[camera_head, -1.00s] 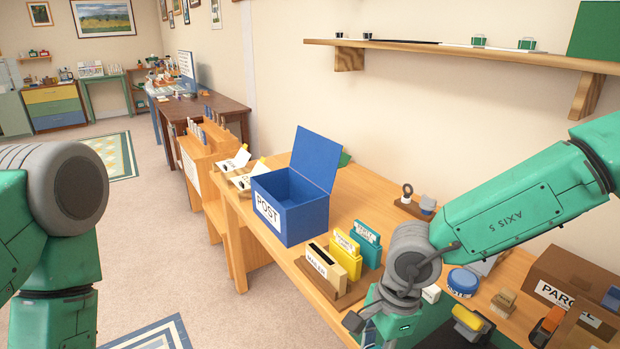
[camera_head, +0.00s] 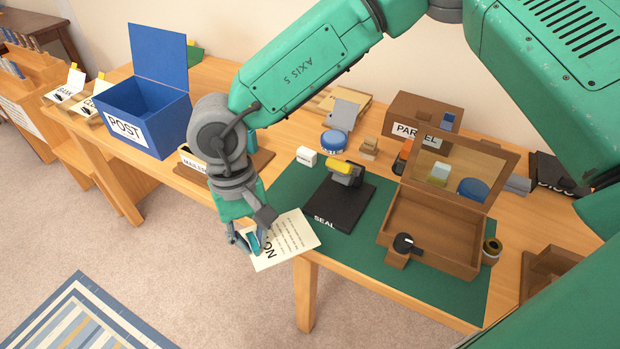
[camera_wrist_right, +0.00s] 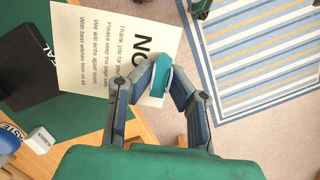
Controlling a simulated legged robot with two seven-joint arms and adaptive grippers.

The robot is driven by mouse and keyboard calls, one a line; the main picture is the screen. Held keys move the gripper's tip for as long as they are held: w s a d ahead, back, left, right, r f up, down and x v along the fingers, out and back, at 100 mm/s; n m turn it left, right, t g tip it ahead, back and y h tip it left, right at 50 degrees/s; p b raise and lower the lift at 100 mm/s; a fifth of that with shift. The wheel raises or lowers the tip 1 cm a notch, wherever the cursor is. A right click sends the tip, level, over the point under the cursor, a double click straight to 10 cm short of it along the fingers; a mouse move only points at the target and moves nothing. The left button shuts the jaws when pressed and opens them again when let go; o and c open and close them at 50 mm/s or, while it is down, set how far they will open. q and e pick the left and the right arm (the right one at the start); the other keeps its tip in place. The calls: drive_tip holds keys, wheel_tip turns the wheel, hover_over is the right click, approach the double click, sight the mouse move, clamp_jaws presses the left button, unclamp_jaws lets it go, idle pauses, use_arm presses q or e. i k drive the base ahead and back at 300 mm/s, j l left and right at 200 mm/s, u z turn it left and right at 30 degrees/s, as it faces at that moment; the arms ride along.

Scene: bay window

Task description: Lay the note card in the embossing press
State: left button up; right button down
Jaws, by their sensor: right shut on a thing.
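The cream note card (camera_head: 285,238) is printed with text and held at one edge, over the front edge of the desk. My right gripper (camera_head: 252,241) is shut on it at a teal piece (camera_wrist_right: 161,76) on its large-print edge. The note card (camera_wrist_right: 105,50) fills the upper left of the right wrist view, and the fingers cover part of its heading. The embossing press (camera_head: 338,203) has a black base marked SEAL and a yellow-topped head. It stands on the green mat (camera_head: 300,186), up and right of the card and apart from it. My left gripper is not in view.
An open wooden box (camera_head: 432,225) with a clear lid stands right of the press, a black-knobbed piece (camera_head: 403,243) at its front. A small white block (camera_head: 306,156) and a blue round tin (camera_head: 333,141) sit behind. The blue POST box (camera_head: 145,112) stands left.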

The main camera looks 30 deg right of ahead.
sight(335, 199)
drive_tip(key=k, duration=1)
